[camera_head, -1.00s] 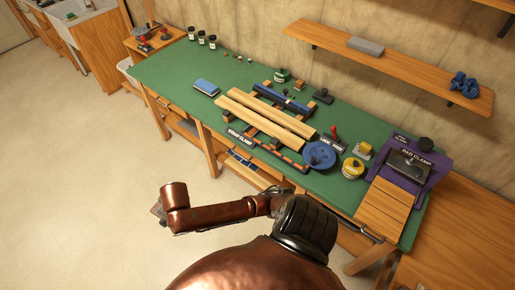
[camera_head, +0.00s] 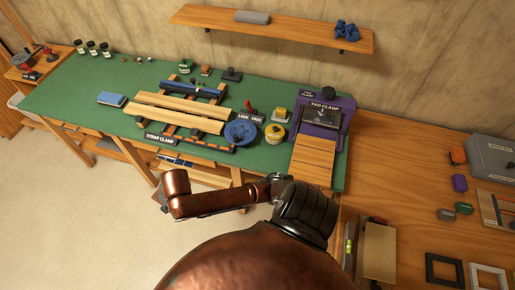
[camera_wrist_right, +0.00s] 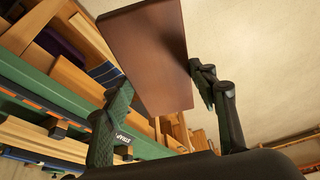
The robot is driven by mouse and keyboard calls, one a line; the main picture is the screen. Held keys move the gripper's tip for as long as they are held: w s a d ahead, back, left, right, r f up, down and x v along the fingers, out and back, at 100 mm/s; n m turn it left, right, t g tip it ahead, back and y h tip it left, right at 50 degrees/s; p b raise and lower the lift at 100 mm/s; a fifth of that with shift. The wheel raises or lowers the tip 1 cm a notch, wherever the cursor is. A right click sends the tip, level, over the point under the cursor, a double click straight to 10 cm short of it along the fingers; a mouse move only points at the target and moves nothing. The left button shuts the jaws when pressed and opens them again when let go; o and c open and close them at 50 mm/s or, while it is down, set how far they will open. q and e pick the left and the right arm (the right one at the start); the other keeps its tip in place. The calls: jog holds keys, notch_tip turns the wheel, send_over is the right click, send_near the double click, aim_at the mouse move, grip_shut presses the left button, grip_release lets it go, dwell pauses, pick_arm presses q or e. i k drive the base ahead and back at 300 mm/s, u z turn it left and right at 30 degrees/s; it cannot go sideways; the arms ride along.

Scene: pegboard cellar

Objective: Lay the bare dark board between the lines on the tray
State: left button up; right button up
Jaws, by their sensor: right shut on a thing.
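A bare dark brown board (camera_wrist_right: 150,55) is in the right wrist view, tilted. My right gripper (camera_wrist_right: 160,80) is shut on it, one finger at each side. The floor and the green-topped bench show beyond, so the board is held clear of the bench. In the head view a copper arm of mine reaches left over the floor; its far end is small and mostly hidden. A shallow tray-like thing (camera_head: 495,208) is cut by the right edge of the head view; I cannot make out its lines clearly. My left gripper is not in view.
The green bench (camera_head: 75,95) carries a strap clamp (camera_head: 160,140) with light boards, a blue disc (camera_head: 240,132), a yellow tin (camera_head: 275,133) and a purple pad clamp (camera_head: 345,112). The wooden bench (camera_head: 400,165) at right has a grey case (camera_head: 490,157), small blocks and frames (camera_head: 444,270).

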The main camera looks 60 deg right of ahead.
aim_at(313, 156)
jog(key=z, duration=1.85)
